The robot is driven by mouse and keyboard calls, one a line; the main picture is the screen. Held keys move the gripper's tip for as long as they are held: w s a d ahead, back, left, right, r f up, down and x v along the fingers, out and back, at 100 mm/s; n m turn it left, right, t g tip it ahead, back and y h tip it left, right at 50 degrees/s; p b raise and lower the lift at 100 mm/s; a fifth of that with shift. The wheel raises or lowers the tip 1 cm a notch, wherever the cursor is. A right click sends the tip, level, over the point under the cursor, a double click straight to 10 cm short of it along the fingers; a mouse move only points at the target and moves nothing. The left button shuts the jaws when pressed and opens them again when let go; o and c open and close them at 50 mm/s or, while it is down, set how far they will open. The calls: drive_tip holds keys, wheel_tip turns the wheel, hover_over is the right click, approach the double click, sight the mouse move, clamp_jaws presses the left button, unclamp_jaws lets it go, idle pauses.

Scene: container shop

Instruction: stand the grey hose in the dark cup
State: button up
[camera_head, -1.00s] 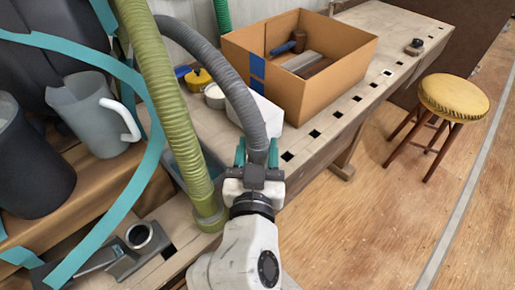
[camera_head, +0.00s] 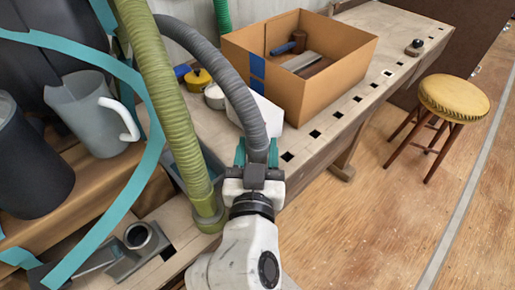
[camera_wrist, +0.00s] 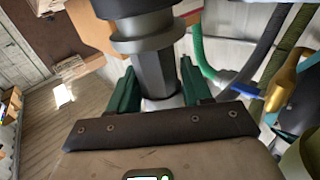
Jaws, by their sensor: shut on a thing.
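The grey hose (camera_head: 238,92) is ribbed and arches down from the top of the head view to my gripper (camera_head: 256,160). My gripper is shut on its lower end. In the wrist view, the hose's dark end collar and faceted fitting (camera_wrist: 156,74) sit between the green fingers of my gripper (camera_wrist: 160,88). A small dark cup (camera_head: 138,236) with an open round mouth stands on a grey metal holder at the bench's lower left. The held hose end is to the right of this cup and apart from it.
A thick olive hose (camera_head: 172,110) stands between my gripper and the small cup. Teal bands (camera_head: 128,195) cross the left side. A grey jug (camera_head: 92,115) and a large dark vessel (camera_head: 30,165) stand left. A cardboard box (camera_head: 290,95) stands behind. A stool (camera_head: 453,98) is right.

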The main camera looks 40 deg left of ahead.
drive_tip(key=shift+f+b, duration=0.6)
drive_tip(key=shift+b, duration=0.15)
drive_tip(key=o, duration=1.3)
drive_tip(key=b+v, duration=0.1)
drive_tip(key=v, duration=1)
